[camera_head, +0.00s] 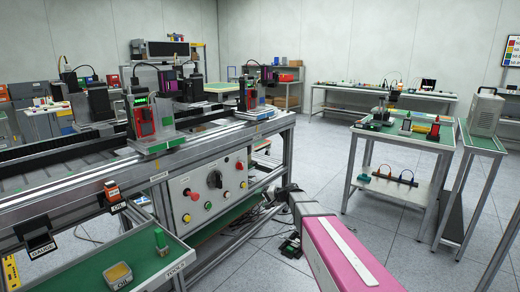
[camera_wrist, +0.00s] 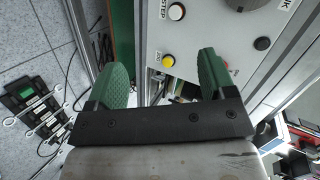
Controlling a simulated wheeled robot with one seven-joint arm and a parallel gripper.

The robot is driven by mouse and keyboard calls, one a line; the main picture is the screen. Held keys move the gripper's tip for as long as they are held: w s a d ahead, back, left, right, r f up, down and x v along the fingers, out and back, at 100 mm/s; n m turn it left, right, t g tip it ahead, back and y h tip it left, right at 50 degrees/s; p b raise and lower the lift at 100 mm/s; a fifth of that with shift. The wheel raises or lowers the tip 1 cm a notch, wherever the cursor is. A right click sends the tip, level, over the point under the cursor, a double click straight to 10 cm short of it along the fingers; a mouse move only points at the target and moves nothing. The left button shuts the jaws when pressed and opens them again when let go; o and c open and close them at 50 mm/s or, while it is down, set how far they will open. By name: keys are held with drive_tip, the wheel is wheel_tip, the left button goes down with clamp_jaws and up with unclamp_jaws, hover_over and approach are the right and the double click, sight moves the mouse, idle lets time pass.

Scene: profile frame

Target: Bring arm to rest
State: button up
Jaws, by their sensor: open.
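My gripper (camera_wrist: 162,78) shows in the wrist view with two green fingers spread apart and nothing between them. Behind the fingers is the grey control panel (camera_wrist: 225,28) of the profile frame, with a white button and a yellow button; the gripper seems apart from it. In the head view my pink and grey arm reaches in from the lower right, low beside the frame's control panel (camera_head: 212,190). The gripper's fingers cannot be made out there.
The long profile frame (camera_head: 75,185) fills the left. A green-topped cart (camera_head: 180,265) stands at the front. Cables and a small black device (camera_head: 290,246) lie on the floor near my arm. A worktable (camera_head: 405,132) stands right; open floor (camera_head: 320,150) lies between.

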drive_tip(key=s+d+f+n+g+h, duration=0.1)
drive_tip(key=s+d+f+g+h, duration=0.2)
drive_tip(key=s+d, duration=0.6)
drive_tip(key=s+d+f+n+g+h, duration=0.2)
drive_tip(key=s+d+h, duration=0.6)
drive_tip(key=s, duration=1.4)
drive_tip(key=shift+d+f+g, duration=0.4)
drive_tip(key=shift+d+f, duration=0.1)
